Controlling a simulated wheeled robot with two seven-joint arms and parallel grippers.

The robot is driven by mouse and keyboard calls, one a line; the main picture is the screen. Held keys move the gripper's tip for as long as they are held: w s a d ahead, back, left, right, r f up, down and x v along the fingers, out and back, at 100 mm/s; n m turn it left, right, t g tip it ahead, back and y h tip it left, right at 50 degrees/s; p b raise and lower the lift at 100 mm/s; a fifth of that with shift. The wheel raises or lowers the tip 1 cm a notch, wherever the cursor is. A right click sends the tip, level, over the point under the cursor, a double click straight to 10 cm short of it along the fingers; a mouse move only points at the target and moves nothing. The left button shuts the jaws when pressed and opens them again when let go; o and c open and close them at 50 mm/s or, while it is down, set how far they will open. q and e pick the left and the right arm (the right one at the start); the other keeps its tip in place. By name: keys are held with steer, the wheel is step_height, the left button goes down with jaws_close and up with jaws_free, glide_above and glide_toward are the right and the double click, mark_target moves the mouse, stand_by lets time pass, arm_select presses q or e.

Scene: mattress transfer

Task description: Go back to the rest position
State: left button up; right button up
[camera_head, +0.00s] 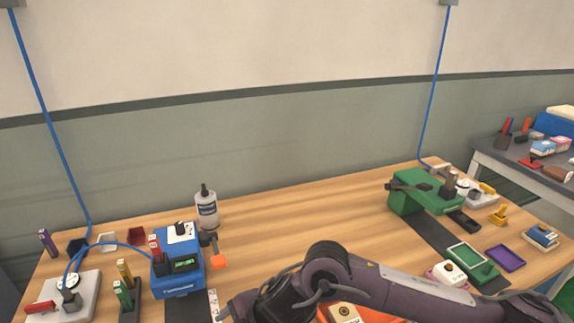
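My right arm (400,292) comes in from the lower right, bends at a dark joint and runs down to the left, over the front of the wooden table (290,228). Its gripper does not show; the lower end of the arm leaves through the bottom edge. My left arm and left gripper are not in view. A blue machine (178,272) with a small green display stands left of the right arm. A green machine (425,192) stands farther back on the right.
A grey-white bottle (207,208) stands behind the blue machine. A green pad (467,258) and purple tray (505,257) lie at right. A side table (490,152) stands far right. The table's back middle is clear.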

steer(key=s+a+r+m+t+y, duration=0.2)
steer(key=a+r+y, duration=0.1)
steer(key=a+r, duration=0.15)
step_height(320, 180, up, 4)
steer(key=w+d+m+t, duration=0.2)
steer(key=m+t, duration=0.2)
steer(key=m, duration=0.2)
steer(key=w+d+f+m+t+h, duration=0.1)
steer(key=d+f+m+h, duration=0.1)
steer(key=d+m, duration=0.3)
steer(key=w+d+f+m+h, duration=0.1)
steer(key=d+m+h, duration=0.15)
steer(key=d, duration=0.45)
steer(key=s+d+f+m+g+h, duration=0.2)
steer(key=s+d+f+m+h, duration=0.25)
steer(key=d, duration=0.55)
steer(key=s+d+f+m+g+h, duration=0.1)
steer(key=s+d+f+m+g, duration=0.3)
steer(key=s+d, duration=0.5)
step_height(320, 180, down, 31)
steer(key=s+d+n, duration=0.1)
steer(key=s+d+f, duration=0.1)
steer(key=s+f, duration=0.8)
steer(key=s, duration=0.1)
steer(key=s+d+f+g, duration=0.1)
steer(key=s+d+f, duration=0.1)
steer(key=s+f, duration=0.7)
steer(key=shift+s+d+f+g, duration=0.3)
steer(key=shift+s, duration=0.1)
